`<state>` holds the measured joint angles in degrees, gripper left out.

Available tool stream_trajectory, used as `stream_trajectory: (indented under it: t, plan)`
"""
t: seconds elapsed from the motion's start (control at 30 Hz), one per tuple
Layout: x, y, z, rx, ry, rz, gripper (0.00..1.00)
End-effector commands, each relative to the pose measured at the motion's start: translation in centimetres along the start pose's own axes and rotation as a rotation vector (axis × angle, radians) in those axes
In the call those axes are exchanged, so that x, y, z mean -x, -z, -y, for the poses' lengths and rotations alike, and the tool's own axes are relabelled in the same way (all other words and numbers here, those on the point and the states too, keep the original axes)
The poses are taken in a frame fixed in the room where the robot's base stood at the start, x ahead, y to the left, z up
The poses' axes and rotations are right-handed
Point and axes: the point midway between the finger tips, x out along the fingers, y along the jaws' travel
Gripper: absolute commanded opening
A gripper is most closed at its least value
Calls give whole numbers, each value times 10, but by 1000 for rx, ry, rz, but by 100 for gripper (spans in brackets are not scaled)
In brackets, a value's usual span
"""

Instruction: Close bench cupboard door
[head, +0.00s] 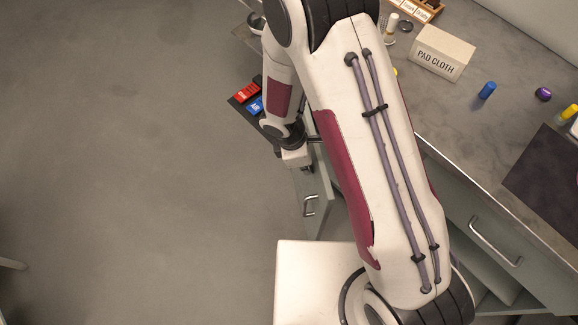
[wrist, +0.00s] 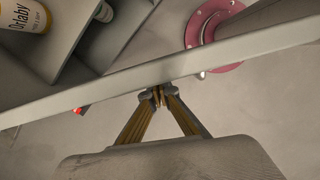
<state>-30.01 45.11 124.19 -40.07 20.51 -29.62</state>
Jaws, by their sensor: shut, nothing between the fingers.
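The cupboard door (head: 318,190) stands open, jutting out from the bench front, with its metal handle (head: 310,205) facing the open floor. In the wrist view the door's top edge (wrist: 245,48) runs across the picture as a long grey bar. My gripper (wrist: 158,96) is shut and empty, its fingertips right at this edge. I cannot tell whether they touch it. In the head view the fingertips are mostly hidden by my wrist, close to the door's upper part. Part of the cupboard interior (wrist: 75,55) shows in the wrist view, beyond the door.
A yellow-and-white container (wrist: 25,15) stands in the cupboard. The bench top (head: 450,110) carries a pad cloth box (head: 442,54), a blue bottle (head: 487,90) and a dark mat (head: 545,180). Red and blue boxes (head: 255,104) lie beside my forearm.

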Motion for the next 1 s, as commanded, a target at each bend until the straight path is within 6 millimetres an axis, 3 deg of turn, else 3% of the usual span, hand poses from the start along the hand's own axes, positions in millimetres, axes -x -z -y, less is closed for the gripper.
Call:
stream_trajectory:
  t: [0.47, 1.0]
  plan:
    - [-19, -76, -9, -1, 0, -1, 0]
    - [-36, -144, -30, 213, -54, 0, 0]
